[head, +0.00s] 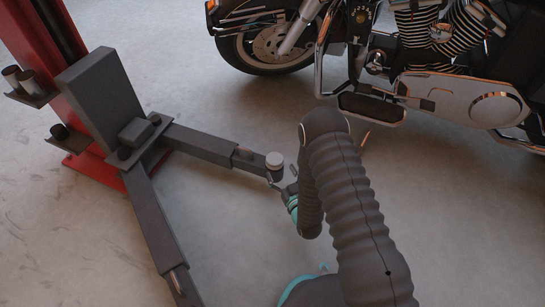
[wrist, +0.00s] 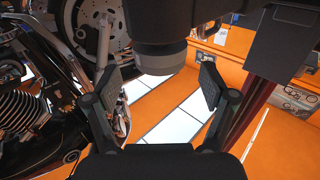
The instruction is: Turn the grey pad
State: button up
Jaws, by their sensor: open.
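The grey pad (head: 274,160) is a short round disc at the end of a dark lift arm (head: 200,143) in the head view. In the wrist view the round grey piece (wrist: 162,58) that looks like the pad's unit hangs under a dark block, centred between my fingers. My gripper (head: 281,181) is just below and beside the pad in the head view, partly hidden by my arm. In the wrist view my gripper (wrist: 158,84) is open, with a gap on both sides of the round piece. I cannot tell how far its fingertips reach along it.
The red lift post (head: 58,45) stands at left with a grey box on it. A second lift arm (head: 155,235) runs toward the front. A motorcycle (head: 440,70) stands at the back right. Concrete floor is clear at lower left and right.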

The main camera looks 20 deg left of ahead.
aim_at(272, 155)
jog(key=x, duration=0.8)
jog(key=shift+w+a+b, duration=0.2)
jog(key=shift+a+b, duration=0.1)
jog(key=shift+b, duration=0.05)
jog(key=c, duration=1)
